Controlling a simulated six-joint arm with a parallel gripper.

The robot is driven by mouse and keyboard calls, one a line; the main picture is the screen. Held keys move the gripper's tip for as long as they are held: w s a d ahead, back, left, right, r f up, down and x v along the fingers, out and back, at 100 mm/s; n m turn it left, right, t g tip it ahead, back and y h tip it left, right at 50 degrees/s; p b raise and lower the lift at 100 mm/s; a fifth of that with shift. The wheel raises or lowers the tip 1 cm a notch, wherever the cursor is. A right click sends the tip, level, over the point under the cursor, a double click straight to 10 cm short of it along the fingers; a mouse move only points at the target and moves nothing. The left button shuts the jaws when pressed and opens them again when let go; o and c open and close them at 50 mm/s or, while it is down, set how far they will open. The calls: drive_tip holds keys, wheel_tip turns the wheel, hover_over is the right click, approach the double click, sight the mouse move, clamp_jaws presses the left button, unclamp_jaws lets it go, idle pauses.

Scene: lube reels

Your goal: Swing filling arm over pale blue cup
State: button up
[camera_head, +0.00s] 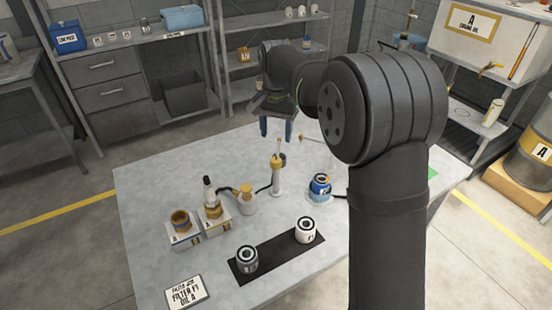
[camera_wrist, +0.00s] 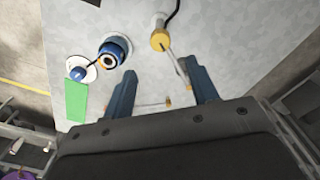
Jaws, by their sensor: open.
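The filling arm's upright post (camera_head: 277,176) stands mid-table with a yellow collar. In the wrist view its yellow top (camera_wrist: 160,40) shows, with a thin rod running from it toward one finger. A blue cup (camera_head: 320,188) with an orange-rimmed opening stands on a white disc right of the post; it also shows in the wrist view (camera_wrist: 115,48). A smaller blue item (camera_wrist: 79,71) sits on another white disc. I cannot tell which blue thing is the pale one. My gripper (camera_head: 277,128) is open and empty above the table's far side; its fingers also show in the wrist view (camera_wrist: 161,85).
A second thin rod with a yellow end (camera_head: 301,138) is near the table's back. Left of the post are a brown cup (camera_head: 180,219), a filter stand (camera_head: 212,212) and a beige pot (camera_head: 246,199). Two reels sit on a black mat (camera_head: 277,262). A label card (camera_head: 185,292) lies in front.

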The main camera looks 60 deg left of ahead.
sight(276, 160)
wheel_tip(276, 160, down, 10)
drive_tip(key=shift+f, duration=0.15)
idle(0.3)
clamp_jaws()
